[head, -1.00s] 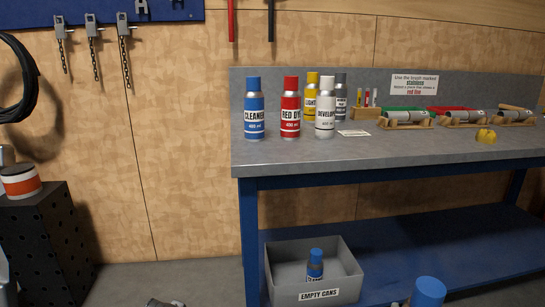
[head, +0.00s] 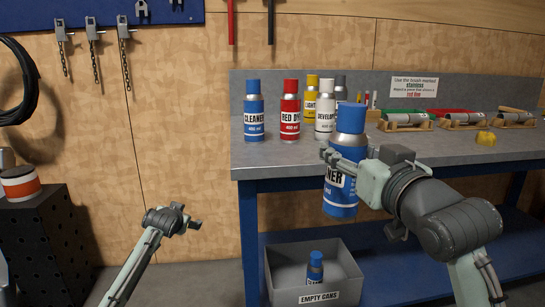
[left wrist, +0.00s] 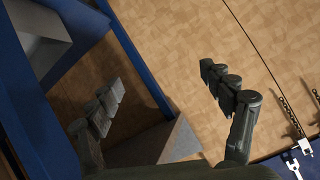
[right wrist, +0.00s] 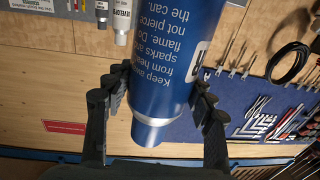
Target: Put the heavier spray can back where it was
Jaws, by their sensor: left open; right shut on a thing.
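A blue cleaner spray can (head: 341,195) is held upright in my right gripper (head: 345,160), in front of the bench's front edge. The right wrist view shows the fingers (right wrist: 155,95) on both sides of this can (right wrist: 175,60). A second blue cleaner can (head: 254,118) stands on the bench top at the left end. A third, smaller-looking blue can (head: 315,268) stands in the grey bin marked EMPTY CANS (head: 318,299). My left gripper (head: 178,215) is open and empty, left of the bench; its spread fingers show in the left wrist view (left wrist: 165,95).
The bench (head: 280,155) also holds a red dye can (head: 290,115), yellow can (head: 312,92), white developer can (head: 325,115) and a grey can partly hidden. Several cylinders in wooden cradles (head: 405,122) and a yellow object (head: 486,138) are at right. A dark perforated block (head: 45,240) stands left.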

